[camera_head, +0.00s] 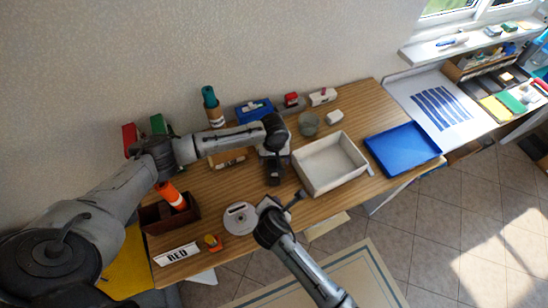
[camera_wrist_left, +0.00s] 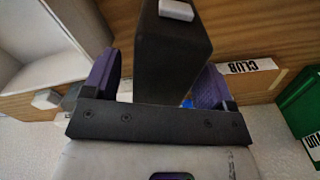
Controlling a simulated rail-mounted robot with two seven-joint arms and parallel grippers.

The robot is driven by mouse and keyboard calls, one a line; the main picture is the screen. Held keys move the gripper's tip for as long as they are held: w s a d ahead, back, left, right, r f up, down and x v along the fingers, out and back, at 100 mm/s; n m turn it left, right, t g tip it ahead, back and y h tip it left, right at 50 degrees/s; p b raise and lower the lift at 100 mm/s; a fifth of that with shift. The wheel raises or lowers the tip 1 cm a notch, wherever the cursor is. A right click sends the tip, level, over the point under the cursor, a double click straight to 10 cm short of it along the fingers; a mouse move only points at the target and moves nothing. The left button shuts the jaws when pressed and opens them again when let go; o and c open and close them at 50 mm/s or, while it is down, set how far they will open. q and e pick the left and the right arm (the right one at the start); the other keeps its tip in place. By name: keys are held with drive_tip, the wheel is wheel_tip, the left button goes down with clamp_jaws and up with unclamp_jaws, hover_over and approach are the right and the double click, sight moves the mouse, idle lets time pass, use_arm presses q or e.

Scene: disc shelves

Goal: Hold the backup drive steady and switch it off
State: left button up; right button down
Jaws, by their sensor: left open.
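The backup drive appears to be the dark box (camera_wrist_left: 172,60) with a pale raised switch (camera_wrist_left: 177,10) in the left wrist view. My left gripper (camera_wrist_left: 160,82) is open, with its purple-padded fingers on either side of the box; I cannot tell whether they touch it. In the head view a dark body (camera_head: 274,175), probably the drive, shows below my left gripper (camera_head: 274,156). My right gripper (camera_head: 285,201) is low over the table's front, close to the drive; its jaw opening is unclear. The switch's position cannot be read.
A white open box (camera_head: 358,174) stands right of the drive, with a blue tray (camera_head: 403,150) beyond it. A round white object (camera_head: 239,218) lies by my right gripper. A brown box (camera_head: 153,219) and RED sign (camera_head: 177,254) are at left.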

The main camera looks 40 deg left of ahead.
use_arm(q)
wheel_tip(320, 180, up, 12)
idle(0.6)
